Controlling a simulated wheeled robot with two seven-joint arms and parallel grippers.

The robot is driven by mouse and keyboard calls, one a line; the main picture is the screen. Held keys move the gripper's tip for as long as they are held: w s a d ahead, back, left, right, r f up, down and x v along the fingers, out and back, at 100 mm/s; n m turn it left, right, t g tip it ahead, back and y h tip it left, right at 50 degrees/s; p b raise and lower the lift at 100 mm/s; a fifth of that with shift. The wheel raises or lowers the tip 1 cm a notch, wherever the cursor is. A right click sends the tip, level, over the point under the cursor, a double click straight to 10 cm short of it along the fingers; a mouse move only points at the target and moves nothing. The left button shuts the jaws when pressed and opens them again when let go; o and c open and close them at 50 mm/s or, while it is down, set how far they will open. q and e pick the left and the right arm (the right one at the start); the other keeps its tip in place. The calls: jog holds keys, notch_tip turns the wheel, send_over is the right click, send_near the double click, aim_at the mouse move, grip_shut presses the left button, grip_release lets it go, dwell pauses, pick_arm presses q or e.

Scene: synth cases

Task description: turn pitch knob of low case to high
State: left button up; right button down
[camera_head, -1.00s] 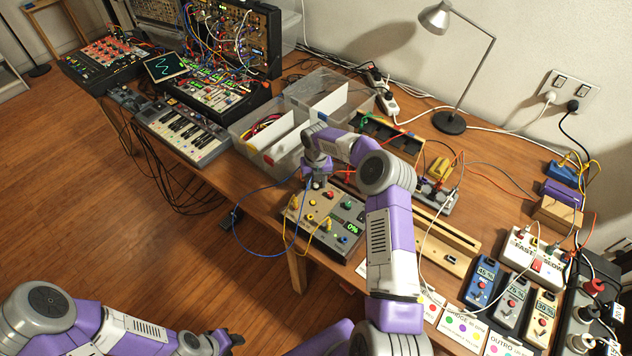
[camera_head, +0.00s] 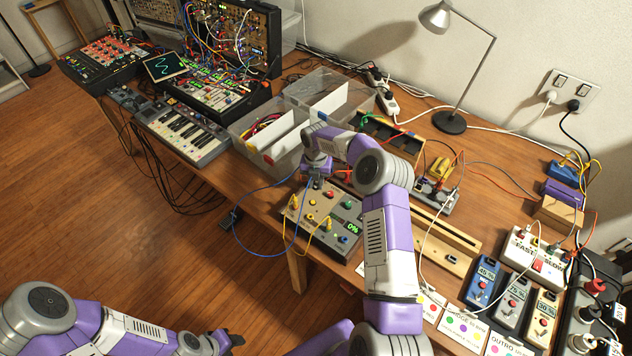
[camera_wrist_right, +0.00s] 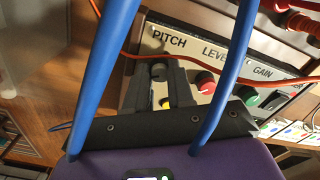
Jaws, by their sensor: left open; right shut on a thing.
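The low case (camera_head: 298,222) is a grey-beige box at the front edge of the table. Its small display (camera_head: 353,227) reads 0%. In the right wrist view, its panel (camera_wrist_right: 225,58) shows the labels PITCH, LEVEL and GAIN, with a red knob (camera_wrist_right: 205,82) under LEVEL and a green knob (camera_wrist_right: 248,96) under GAIN. My right gripper (camera_wrist_right: 158,74) is shut on the pitch knob below the PITCH label; its fingers hide most of the knob. In the head view my right gripper (camera_head: 317,183) is at the case's back left. My left gripper (camera_head: 230,340) is open, low, away from the table.
Blue cables (camera_wrist_right: 228,75) cross close in front of the right wrist camera. Yellow patch cables (camera_head: 312,235) stand on the case. A clear divided bin (camera_head: 262,150) is behind it, a wooden rail (camera_head: 440,228) and pedals (camera_head: 483,283) to the right.

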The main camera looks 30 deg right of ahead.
jog(key=m, duration=0.3)
jog(key=shift+m, duration=0.4)
jog(key=m, duration=0.3)
jog(key=shift+m+b, duration=0.3)
jog(key=m, duration=1.3)
jog(key=shift+m+b, duration=0.3)
jog(key=m, duration=0.3)
jog(key=shift+m, duration=0.4)
jog(key=m, duration=0.3)
jog(key=shift+m, duration=0.3)
jog(key=m, duration=1)
jog(key=shift+m+p, duration=0.35)
jog(key=shift+m, duration=0.05)
jog(key=m, duration=0.6)
jog(key=shift+p, duration=0.35)
jog(key=shift+m+p, duration=0.3)
jog(key=shift+m, duration=2.4)
